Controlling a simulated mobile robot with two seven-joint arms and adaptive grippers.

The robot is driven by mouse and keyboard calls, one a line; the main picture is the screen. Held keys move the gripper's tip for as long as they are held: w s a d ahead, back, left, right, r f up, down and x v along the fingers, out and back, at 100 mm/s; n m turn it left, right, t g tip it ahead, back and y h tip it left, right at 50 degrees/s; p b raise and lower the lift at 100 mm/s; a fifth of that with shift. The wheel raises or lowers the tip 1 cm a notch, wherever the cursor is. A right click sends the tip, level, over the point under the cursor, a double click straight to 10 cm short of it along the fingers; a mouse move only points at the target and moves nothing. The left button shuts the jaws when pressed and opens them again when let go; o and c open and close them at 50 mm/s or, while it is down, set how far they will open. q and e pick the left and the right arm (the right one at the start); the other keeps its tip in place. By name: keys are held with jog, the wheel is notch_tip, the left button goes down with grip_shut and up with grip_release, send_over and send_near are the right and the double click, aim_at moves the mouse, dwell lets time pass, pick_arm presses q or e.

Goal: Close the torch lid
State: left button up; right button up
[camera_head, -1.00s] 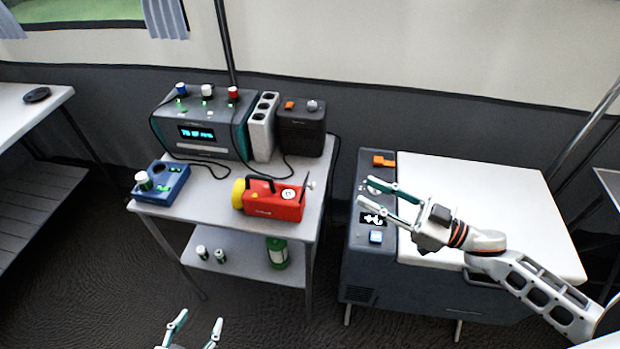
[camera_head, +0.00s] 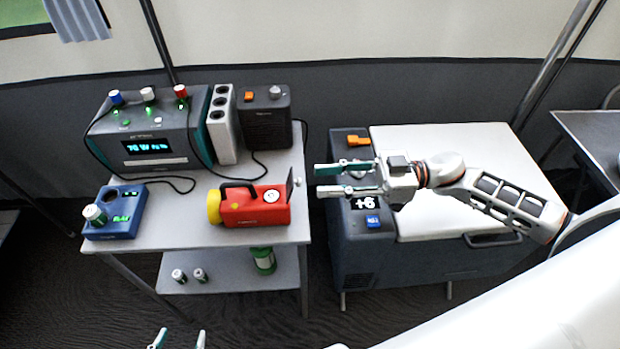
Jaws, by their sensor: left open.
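The red torch (camera_head: 256,207) lies on its side on the small grey table, its yellow head to the left. Its dark lid (camera_head: 290,184) stands open, upright at the torch's right end. My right gripper (camera_head: 318,181) is to the right of the lid, apart from it, over the left edge of the cooler box. Its fingers are spread, point left, and hold nothing. My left gripper (camera_head: 178,341) shows only as two fingertips at the bottom edge, in front of the table. They are apart with nothing between them.
The grey table (camera_head: 180,237) also holds a power unit (camera_head: 150,145), a white socket strip (camera_head: 221,125), a dark speaker-like box (camera_head: 266,125) and a blue charger (camera_head: 116,222) with a battery. Cables run behind the torch. A green lantern (camera_head: 263,260) and small batteries stand on the lower shelf. The cooler box (camera_head: 420,250) is at right.

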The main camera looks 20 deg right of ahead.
jog(key=x, duration=0.4)
grip_shut()
